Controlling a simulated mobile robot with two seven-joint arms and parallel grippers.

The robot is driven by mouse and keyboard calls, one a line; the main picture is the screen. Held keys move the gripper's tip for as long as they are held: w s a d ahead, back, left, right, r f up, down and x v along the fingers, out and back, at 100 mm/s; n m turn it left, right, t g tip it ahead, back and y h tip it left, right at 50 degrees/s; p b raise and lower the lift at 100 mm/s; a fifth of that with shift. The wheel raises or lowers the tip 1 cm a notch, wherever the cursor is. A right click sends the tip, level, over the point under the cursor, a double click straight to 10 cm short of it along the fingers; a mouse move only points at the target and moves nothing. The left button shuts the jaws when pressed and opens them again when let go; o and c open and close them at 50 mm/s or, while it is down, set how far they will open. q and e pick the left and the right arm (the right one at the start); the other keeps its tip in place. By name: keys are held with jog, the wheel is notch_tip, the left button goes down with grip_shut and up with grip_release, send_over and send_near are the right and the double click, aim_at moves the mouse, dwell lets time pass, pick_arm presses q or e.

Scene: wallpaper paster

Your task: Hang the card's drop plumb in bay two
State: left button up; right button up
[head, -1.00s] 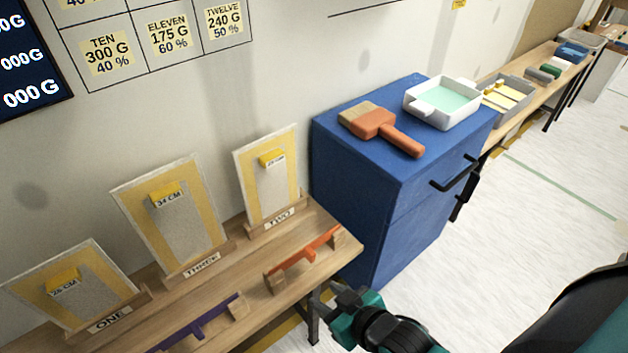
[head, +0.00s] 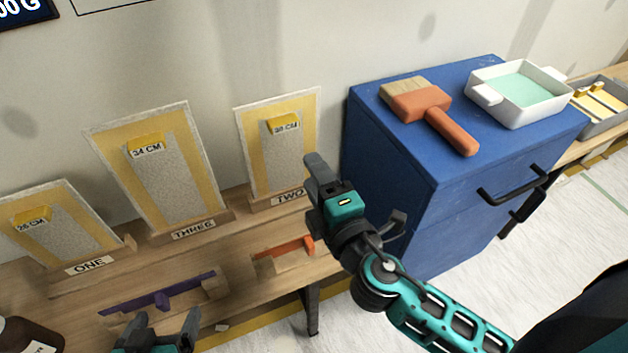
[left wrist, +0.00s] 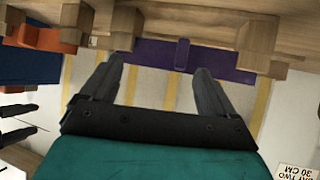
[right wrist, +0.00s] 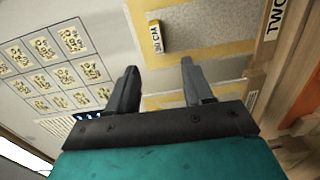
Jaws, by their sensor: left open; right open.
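Bay two's board (head: 310,130) leans against the wall behind its "TWO" label (head: 290,197). It has yellow bands, a grey middle and a yellow block (head: 283,124) whose tag appears to read 30 CM. The block also shows in the right wrist view (right wrist: 156,36). My right gripper (head: 352,192) is open and empty, to the right of and in front of this board. A card (left wrist: 297,172) reading "TWO 30 CM" is partly cut off in the left wrist view. My left gripper (head: 165,328) is open and empty, in front of a purple bar (head: 160,295) on wooden rests.
Boards three (head: 155,170) and one (head: 55,225) stand to the left. An orange bar (head: 283,249) lies below bay two. A blue cabinet (head: 400,170) bounds the right side, with an orange brush (head: 450,125) and white tray (head: 515,110) on top. A dark bottle (head: 25,335) stands lower left.

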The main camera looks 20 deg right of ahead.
aim_at(286, 128)
jog(key=w, duration=0.4)
jog(key=w+p, duration=0.1)
jog(key=w, duration=0.8)
jog(key=shift+a+r, duration=0.2)
jog(key=shift+a, duration=0.05)
pick_arm(q)
jog(key=shift+s+a, duration=0.25)
jog(key=shift+a, duration=0.25)
jog(key=shift+w+d+r, duration=0.1)
jog(key=shift+r, duration=0.05)
pick_arm(e)
jog(key=shift+c, duration=0.3)
jog(key=c, duration=0.3)
pick_arm(q)
jog(key=shift+w+d+r, duration=0.1)
pick_arm(e)
grip_shut()
